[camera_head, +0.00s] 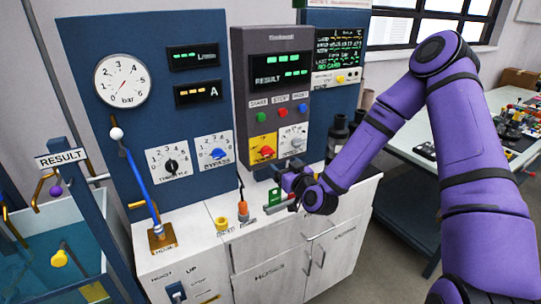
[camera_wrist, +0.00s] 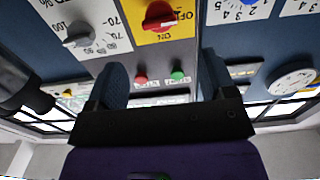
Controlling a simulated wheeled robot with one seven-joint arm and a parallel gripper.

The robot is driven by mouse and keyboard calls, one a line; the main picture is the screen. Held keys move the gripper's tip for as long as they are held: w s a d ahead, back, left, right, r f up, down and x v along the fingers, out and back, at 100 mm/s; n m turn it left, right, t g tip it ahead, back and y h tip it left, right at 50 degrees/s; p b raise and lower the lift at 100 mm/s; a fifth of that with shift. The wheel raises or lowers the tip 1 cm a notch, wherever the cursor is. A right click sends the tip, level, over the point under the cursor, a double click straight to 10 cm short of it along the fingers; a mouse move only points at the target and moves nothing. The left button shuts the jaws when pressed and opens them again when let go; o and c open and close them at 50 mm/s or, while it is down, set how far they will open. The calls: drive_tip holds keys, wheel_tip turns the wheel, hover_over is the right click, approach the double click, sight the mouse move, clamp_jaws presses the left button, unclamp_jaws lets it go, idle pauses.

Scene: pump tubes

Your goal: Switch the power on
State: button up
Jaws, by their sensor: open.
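The power switch is a red knob (camera_head: 266,151) on a yellow plate low on the grey control panel (camera_head: 240,75). In the wrist view the red knob (camera_wrist: 158,15) is at the top edge, with OFF and ON lettering on its plate. Which mark the knob points to I cannot tell for sure. My gripper (camera_head: 277,180) is in front of the panel, a little below the knob and apart from it. In the wrist view its two dark fingers (camera_wrist: 163,80) are spread, with nothing between them.
Red and green buttons (camera_wrist: 140,80) are on the panel, with a grey dial (camera_wrist: 83,34) beside the switch. A blue panel (camera_head: 150,100) with gauge and dials is left. An orange item (camera_head: 243,211) and small green item (camera_head: 275,198) are on the white cabinet top.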

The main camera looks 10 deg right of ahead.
sight(270, 154)
drive_tip(key=x, duration=0.8)
drive_tip(key=shift+w+a, duration=0.1)
drive_tip(key=shift+w, duration=0.25)
drive_tip(key=c, duration=0.9)
